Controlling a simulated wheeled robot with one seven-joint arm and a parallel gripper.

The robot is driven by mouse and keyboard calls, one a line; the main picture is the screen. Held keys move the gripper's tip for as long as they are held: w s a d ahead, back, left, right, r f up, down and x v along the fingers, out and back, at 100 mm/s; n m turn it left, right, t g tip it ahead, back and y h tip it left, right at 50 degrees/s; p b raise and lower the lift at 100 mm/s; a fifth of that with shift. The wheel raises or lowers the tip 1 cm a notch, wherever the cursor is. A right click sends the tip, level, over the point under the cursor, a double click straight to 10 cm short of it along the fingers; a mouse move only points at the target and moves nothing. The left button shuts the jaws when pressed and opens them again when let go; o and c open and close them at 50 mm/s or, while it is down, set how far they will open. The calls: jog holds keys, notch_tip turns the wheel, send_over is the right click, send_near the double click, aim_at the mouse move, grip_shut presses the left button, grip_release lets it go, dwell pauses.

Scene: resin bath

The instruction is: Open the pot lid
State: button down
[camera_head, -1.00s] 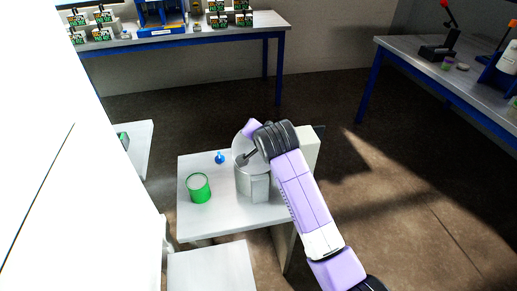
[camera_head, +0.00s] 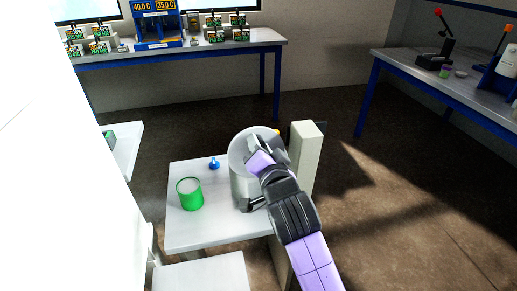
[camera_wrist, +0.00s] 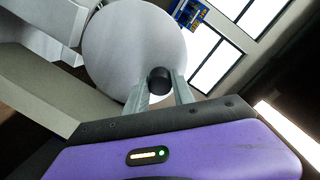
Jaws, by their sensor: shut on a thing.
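The pot (camera_head: 240,192) is a grey-white cylinder on a small white table, partly hidden behind my arm. Its round pale lid (camera_head: 243,146) is tilted up at the top of the pot; I cannot tell how far open it is. In the wrist view the lid (camera_wrist: 130,45) shows as a broad disc with a black knob (camera_wrist: 159,80) near its edge. My gripper (camera_wrist: 162,88) is shut on this knob, one finger on each side. In the head view my arm hides the fingertips and the knob.
A green cup (camera_head: 190,195) and a small blue item (camera_head: 214,163) stand left of the pot on the white table (camera_head: 205,232). A beige upright block (camera_head: 304,155) stands close to the right of the pot. Workbenches stand at the back and right.

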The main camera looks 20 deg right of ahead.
dwell(0.3)
jog(key=c, duration=1.1)
grip_release()
jog(key=shift+o, duration=0.2)
jog(key=v, duration=0.7)
jog(key=shift+s+b, duration=0.3)
jog(key=shift+s, duration=0.1)
